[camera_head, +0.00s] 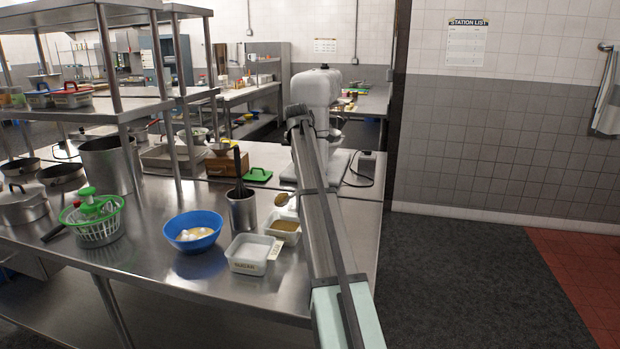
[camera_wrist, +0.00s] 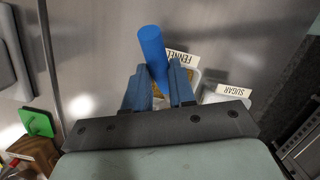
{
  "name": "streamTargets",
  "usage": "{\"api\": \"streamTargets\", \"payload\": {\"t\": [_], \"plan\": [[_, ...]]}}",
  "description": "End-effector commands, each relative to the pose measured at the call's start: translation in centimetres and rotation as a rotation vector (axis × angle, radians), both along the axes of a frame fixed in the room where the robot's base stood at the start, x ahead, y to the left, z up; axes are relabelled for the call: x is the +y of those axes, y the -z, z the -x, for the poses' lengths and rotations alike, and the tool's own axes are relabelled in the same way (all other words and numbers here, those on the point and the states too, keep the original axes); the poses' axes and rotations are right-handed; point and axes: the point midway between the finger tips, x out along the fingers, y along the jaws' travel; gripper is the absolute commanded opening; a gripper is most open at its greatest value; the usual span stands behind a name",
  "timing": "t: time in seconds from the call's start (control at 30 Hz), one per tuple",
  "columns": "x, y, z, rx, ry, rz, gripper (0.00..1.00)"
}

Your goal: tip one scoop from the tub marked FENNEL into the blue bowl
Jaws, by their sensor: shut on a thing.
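My gripper (camera_wrist: 158,82) is shut on the blue handle of a scoop (camera_wrist: 152,44); in the head view my arm hides the jaws. The scoop's cup (camera_head: 283,199) shows left of my arm, above the tub of tan-brown contents; it looks tan, but its load is too small to judge. That tub (camera_head: 286,239) is white; a FENNEL card (camera_wrist: 183,59) stands by it in the wrist view, where my fingers partly cover the tub. The blue bowl (camera_head: 184,246) stands to the left on the steel counter, with pale and yellowish contents.
A white tub (camera_head: 247,267) with white contents stands between the bowl and my arm, by a SUGAR card (camera_wrist: 234,91). A steel canister (camera_head: 243,214) with a dark-handled tool stands behind it. A green-and-white basket (camera_head: 99,228) is left of the bowl.

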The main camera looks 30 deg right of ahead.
Motion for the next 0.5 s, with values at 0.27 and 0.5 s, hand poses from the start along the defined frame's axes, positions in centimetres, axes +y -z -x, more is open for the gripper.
{"api": "streamTargets", "payload": {"t": [0.27, 0.5], "plan": [[0.01, 0.01, 0.0, 0.0, 0.0, 0.0, 0.0], [0.45, 0.01, -0.2, 0.0, -0.006, 0.0, 0.0]]}}
